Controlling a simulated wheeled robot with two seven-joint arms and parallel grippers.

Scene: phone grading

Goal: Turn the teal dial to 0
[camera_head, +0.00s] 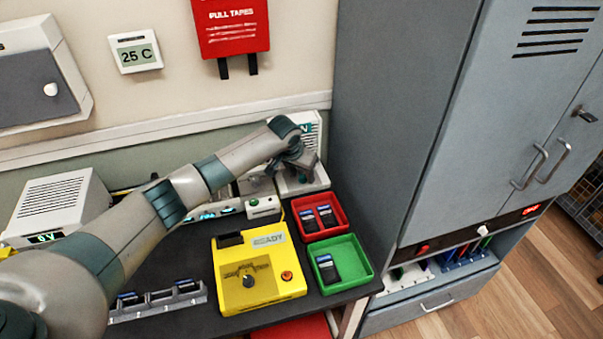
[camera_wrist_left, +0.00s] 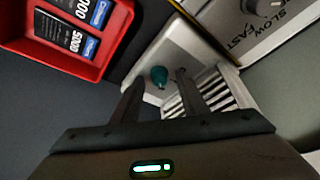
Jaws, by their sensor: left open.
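The teal dial (camera_wrist_left: 158,75) shows in the left wrist view on the pale top of a light grey unit (camera_wrist_left: 170,52). Its setting is too small and dark to read. My left gripper (camera_wrist_left: 158,80) is open, and the dial appears between its two fingertips; I cannot tell whether they touch it. In the head view my left gripper (camera_head: 298,160) is over the light unit (camera_head: 312,185) at the back right of the table, and hides the dial there. My right gripper is in neither view.
A red tray (camera_head: 340,226) and a green tray (camera_head: 366,262) holding phones stand close by. A yellow tester (camera_head: 295,289) reading READY is in front. The grey cabinet (camera_head: 398,110) bounds the right side. A slotted rack (camera_head: 160,308) stands front left.

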